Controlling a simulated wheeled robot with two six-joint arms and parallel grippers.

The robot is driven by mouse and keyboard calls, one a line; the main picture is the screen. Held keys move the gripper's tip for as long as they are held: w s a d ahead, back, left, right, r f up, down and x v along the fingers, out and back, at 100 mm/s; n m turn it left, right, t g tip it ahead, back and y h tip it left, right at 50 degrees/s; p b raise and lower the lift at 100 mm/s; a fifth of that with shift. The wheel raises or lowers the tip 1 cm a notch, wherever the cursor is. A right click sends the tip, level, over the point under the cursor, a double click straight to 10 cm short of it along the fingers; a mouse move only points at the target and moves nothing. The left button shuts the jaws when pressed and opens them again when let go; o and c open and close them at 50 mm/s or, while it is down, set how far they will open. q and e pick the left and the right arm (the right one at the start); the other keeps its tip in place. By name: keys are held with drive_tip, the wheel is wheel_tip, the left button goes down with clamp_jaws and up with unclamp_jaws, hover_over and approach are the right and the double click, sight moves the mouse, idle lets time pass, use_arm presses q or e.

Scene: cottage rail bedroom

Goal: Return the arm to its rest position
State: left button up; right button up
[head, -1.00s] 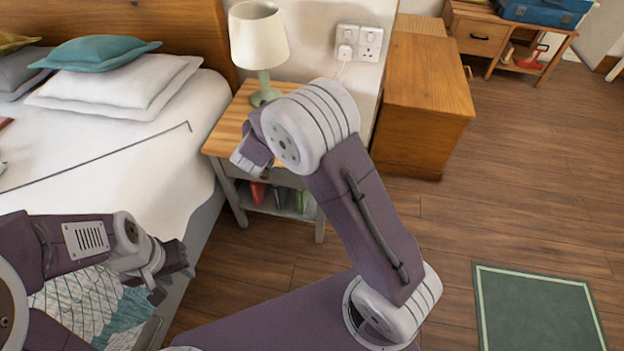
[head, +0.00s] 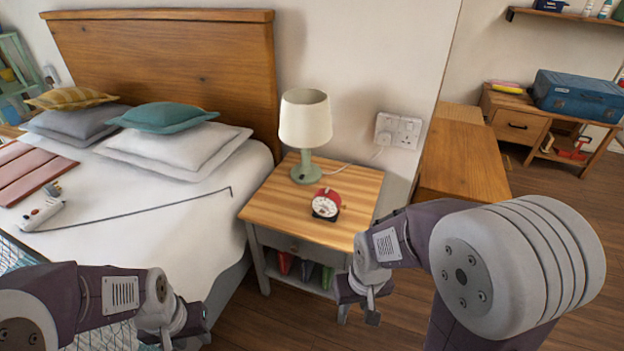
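My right arm comes in from the lower right, bent at a large grey joint. Its gripper (head: 358,303) hangs in front of the nightstand's right front leg, below the top. I see nothing held in it, but its fingers are too small and angled to judge. My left gripper (head: 185,335) is at the bottom, beside the bed's near edge. Its fingers are partly cut off by the frame, and their opening is unclear.
A wooden nightstand (head: 270,205) carries a lamp (head: 305,122) and a red alarm clock (head: 326,203). The bed (head: 150,235) holds pillows and a white power strip (head: 42,215) with a black cable. A wooden cabinet (head: 462,165) stands right of the nightstand.

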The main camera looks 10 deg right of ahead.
wheel_tip(320, 180, up, 21)
drive_tip(key=p, duration=1.8)
drive_tip(key=shift+p, duration=0.35)
drive_tip(key=shift+r, duration=0.15)
